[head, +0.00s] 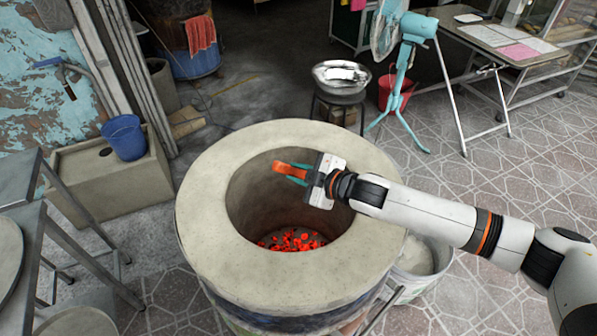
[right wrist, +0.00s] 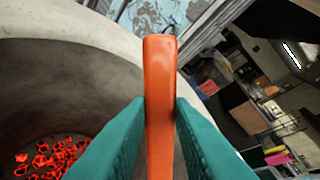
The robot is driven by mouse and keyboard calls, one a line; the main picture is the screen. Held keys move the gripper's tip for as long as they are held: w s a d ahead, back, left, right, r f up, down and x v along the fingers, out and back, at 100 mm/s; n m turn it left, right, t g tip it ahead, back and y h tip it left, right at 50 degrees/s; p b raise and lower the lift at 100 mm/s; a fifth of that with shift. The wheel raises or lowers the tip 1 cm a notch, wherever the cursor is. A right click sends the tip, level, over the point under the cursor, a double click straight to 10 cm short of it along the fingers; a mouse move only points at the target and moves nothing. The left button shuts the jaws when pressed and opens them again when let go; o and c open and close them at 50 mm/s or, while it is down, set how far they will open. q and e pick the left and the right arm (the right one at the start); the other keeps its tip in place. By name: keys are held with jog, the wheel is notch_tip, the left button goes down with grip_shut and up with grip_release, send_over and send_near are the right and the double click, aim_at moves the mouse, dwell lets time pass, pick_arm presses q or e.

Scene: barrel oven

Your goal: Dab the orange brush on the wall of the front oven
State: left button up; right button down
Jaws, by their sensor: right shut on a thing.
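The front oven (head: 205,215) is a round, pale concrete barrel with a wide mouth and glowing red coals (head: 292,240) at its bottom. My right gripper (head: 297,173) reaches over the oven's mouth from the right. Its teal fingers are shut on the orange brush (head: 288,168), which points left over the opening. In the right wrist view the brush (right wrist: 160,100) stands between the two fingers, with the oven's inner wall (right wrist: 75,90) to its left. I cannot tell whether the brush touches the wall. The brush's far end is partly hidden. My left gripper is not in view.
A metal bowl (head: 341,76) on a stand is behind the oven, beside a teal fan (head: 405,60). A concrete basin with a blue bucket (head: 124,137) is at left. Metal stools (head: 30,215) are at left front. A pale bucket (head: 425,260) stands close to the oven's right.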

jog(key=shift+w+d+p, duration=0.35)
jog(key=shift+d, duration=0.2)
dwell(0.6)
jog(key=shift+s+a+r+p, duration=0.5)
jog(key=shift+a+r+p, duration=0.3)
jog(key=shift+a, duration=0.1)
jog(key=shift+s+a+r+p, duration=0.5)
jog(key=shift+a+r+p, duration=0.3)
jog(key=shift+a, duration=0.1)
notch_tip(320, 180, up, 10)
jog(key=p, duration=1)
send_over(281, 166)
jog(key=s+d, duration=0.1)
jog(key=d, duration=0.1)
jog(key=shift+s+a, duration=0.15)
jog(key=shift+a, duration=0.05)
jog(key=shift+f, duration=0.1)
